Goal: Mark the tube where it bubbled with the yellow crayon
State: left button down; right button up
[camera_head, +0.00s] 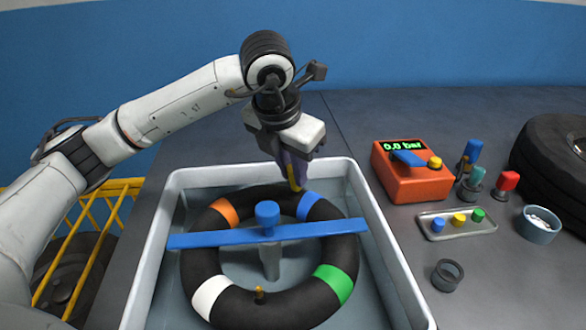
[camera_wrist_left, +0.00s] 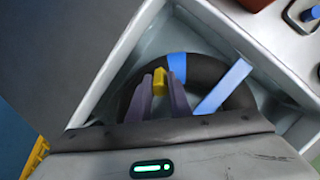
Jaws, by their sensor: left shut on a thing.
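The black tube (camera_head: 206,262) lies in the grey water tray (camera_head: 398,268). It carries orange (camera_head: 225,211), blue (camera_head: 309,206), green (camera_head: 334,283) and white (camera_head: 210,297) bands. My left gripper (camera_head: 293,168) is shut on the yellow crayon (camera_head: 298,183) above the tube's far side, near the blue band. In the left wrist view the crayon (camera_wrist_left: 160,79) sits between the fingers, left of the blue band (camera_wrist_left: 177,68). I cannot tell whether its tip touches the tube. No bubbles or yellow mark can be made out. My right gripper is not in view.
A blue bar (camera_head: 322,229) with a knob (camera_head: 267,213) crosses the tube. To the right stand an orange gauge box (camera_head: 411,178), a small tray of coloured plugs (camera_head: 438,233), a dark cup (camera_head: 447,275), a blue bowl (camera_head: 538,226) and a tyre (camera_head: 551,166).

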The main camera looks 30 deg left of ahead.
pick_arm(q)
jog(key=shift+f, duration=0.2)
jog(key=shift+a, duration=0.1)
jog(key=shift+a+b, duration=0.3)
jog(key=shift+a, duration=0.15)
jog(key=shift+d, duration=0.1)
dwell(0.3)
jog(key=shift+d, duration=1.05)
jog(key=shift+a+f, duration=0.1)
